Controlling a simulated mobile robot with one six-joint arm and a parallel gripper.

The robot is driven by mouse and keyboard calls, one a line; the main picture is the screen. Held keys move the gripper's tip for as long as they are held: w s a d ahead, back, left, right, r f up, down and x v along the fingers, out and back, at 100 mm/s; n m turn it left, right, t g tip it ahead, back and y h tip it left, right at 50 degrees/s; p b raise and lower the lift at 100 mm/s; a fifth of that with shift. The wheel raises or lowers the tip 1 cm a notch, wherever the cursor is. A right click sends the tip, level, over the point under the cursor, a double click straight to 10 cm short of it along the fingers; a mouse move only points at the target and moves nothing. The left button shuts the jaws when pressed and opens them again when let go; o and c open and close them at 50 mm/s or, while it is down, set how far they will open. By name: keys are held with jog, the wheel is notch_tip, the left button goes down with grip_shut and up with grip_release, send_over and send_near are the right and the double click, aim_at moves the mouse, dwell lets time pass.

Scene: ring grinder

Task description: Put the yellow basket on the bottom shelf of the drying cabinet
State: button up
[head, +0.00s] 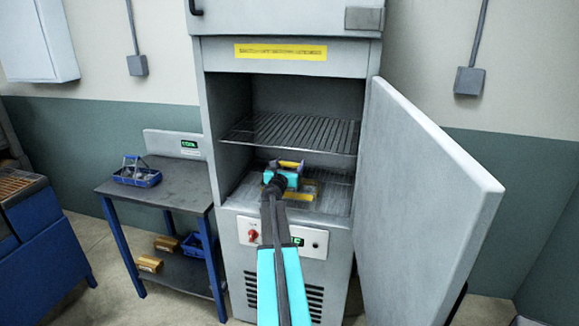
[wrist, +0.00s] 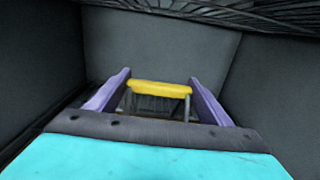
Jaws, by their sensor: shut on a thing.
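The yellow basket (head: 305,190) is inside the open drying cabinet (head: 213,120), low in the chamber, over the bottom shelf (head: 338,196). My gripper (head: 289,164) reaches in through the front and is shut on the basket's yellow handle. In the wrist view the yellow handle (wrist: 160,90) lies across between the two purple fingers, with its grey uprights below. My arm and gripper hide much of the basket in the head view. I cannot tell whether its underside touches the shelf.
A wire shelf (head: 290,132) hangs above my gripper. The cabinet door (head: 425,200) stands open to the right. On the left, a table (head: 185,182) holds a blue basket (head: 137,176), with another blue basket (head: 196,245) and yellowish blocks (head: 150,263) on its lower level.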

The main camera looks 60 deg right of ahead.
jog(key=shift+f, duration=0.5)
jog(key=o, duration=1.9)
jog(key=shift+b+v, duration=0.5)
jog(key=shift+v, duration=1.15)
jog(key=shift+b+v, duration=1.05)
jog(key=shift+v, duration=3.4)
jog(key=shift+w, duration=0.1)
